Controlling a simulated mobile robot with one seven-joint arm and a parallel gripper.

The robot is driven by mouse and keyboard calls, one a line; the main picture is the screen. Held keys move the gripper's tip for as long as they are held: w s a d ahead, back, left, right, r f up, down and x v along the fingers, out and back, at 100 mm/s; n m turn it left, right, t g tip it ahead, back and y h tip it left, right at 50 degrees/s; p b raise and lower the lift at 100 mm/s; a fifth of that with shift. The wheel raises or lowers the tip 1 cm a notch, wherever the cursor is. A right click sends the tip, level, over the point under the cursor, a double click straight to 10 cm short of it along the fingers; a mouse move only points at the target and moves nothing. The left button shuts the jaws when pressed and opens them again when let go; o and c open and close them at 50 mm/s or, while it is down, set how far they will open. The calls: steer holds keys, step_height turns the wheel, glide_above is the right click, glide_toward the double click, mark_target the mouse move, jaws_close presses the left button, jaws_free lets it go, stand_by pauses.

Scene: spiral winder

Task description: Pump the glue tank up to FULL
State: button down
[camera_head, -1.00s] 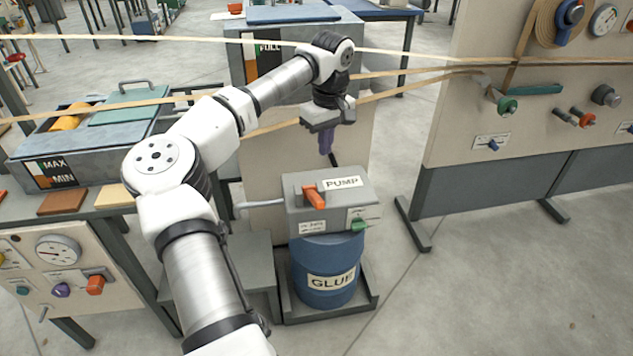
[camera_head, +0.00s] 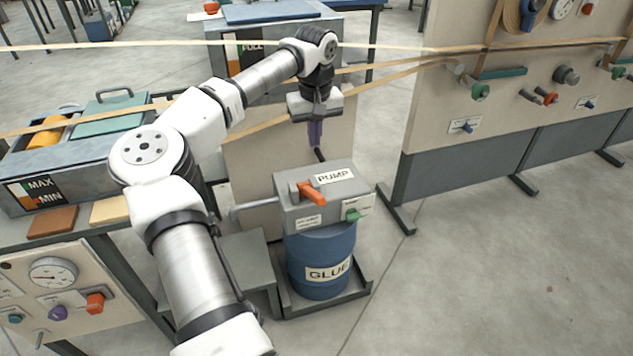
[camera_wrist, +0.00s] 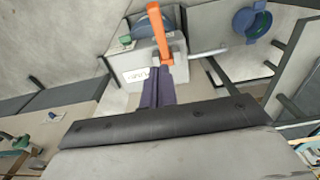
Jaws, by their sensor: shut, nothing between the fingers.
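The grey pump box (camera_head: 325,200) with a PUMP label sits on the blue glue barrel (camera_head: 322,262). An orange lever (camera_head: 312,192) is on its top, and a green knob (camera_head: 352,215) is on its front. My gripper (camera_head: 316,143) is shut and empty, pointing down above and behind the pump box. In the wrist view the purple fingers (camera_wrist: 158,88) are together, and the orange lever (camera_wrist: 157,28) shows just beyond their tips. I cannot tell whether they touch. The glue tank with the FULL gauge (camera_head: 250,52) stands behind my arm, partly hidden; its level is not readable.
Tan bands (camera_head: 390,65) stretch across the scene close to my arm. A panel with knobs (camera_head: 500,110) stands at right. A tank marked MAX and MIN (camera_head: 85,150) is at left. The floor at the right front is clear.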

steer(key=p, duration=0.2)
glide_above(317, 193)
steer(key=w, duration=0.1)
steer(key=f, duration=0.9)
steer(key=shift+w+a+f, duration=0.2)
steer(key=shift+a, duration=0.15)
steer(key=f, duration=0.1)
steer(key=s+f, duration=0.1)
steer(key=f, duration=0.1)
steer(key=shift+s+d+p, duration=0.25)
steer(key=shift+p, duration=0.15)
steer(key=shift+s+d+f, duration=0.1)
steer(key=shift+s+f, duration=0.1)
steer(key=shift+f, duration=0.35)
